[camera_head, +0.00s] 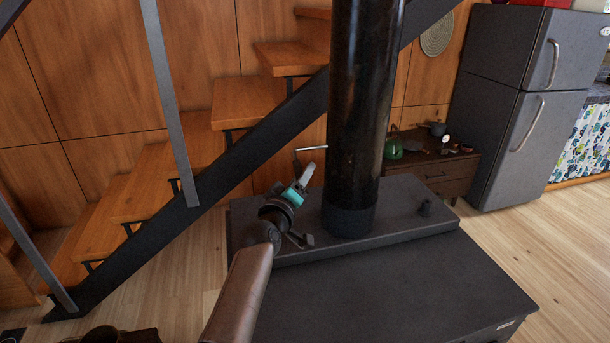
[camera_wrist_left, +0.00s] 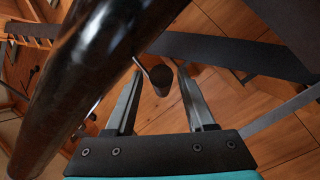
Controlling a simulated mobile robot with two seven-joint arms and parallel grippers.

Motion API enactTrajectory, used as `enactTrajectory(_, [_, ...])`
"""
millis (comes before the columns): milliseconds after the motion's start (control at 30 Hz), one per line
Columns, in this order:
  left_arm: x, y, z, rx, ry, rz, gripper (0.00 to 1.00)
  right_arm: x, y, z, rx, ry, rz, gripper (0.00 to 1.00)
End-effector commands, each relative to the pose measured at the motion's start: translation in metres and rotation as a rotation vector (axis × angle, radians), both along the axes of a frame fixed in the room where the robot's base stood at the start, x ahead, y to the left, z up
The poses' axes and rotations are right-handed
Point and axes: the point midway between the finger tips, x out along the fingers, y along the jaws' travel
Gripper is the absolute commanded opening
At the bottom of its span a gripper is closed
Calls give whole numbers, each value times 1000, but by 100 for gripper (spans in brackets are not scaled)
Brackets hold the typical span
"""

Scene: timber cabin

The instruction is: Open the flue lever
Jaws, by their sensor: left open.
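The flue lever (camera_head: 311,148) is a thin metal rod that sticks out to the left from the black flue pipe (camera_head: 358,100) and bends at its outer end. In the left wrist view the lever ends in a dark cylindrical knob (camera_wrist_left: 162,80), which shows between my two fingertips. My left gripper (camera_head: 309,171) is open and empty, just left of the pipe and a little below the lever. It also shows in the left wrist view (camera_wrist_left: 159,76). I cannot tell whether the knob is fully between the fingers in depth. My right gripper is not in view.
The pipe rises from a dark stove top (camera_head: 380,280) and stands close to the gripper. Wooden stairs (camera_head: 170,160) with a black stringer climb behind.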

Motion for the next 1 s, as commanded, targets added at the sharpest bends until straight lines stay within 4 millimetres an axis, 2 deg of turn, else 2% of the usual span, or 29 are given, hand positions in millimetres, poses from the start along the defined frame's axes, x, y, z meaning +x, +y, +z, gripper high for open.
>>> enactTrajectory(100, [12, -3, 0, -2, -2, -1, 55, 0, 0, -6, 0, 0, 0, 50])
enactTrajectory(300, [24, -6, 0, -1, 0, -1, 55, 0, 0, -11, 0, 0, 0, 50])
enactTrajectory(700, [27, -7, 0, 0, -1, -1, 55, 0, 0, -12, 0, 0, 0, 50])
enactTrajectory(767, [27, -7, 0, 0, -1, -1, 50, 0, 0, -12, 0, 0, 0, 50])
enactTrajectory(1000, [27, -7, 0, 0, -1, -1, 23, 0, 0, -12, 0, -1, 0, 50])
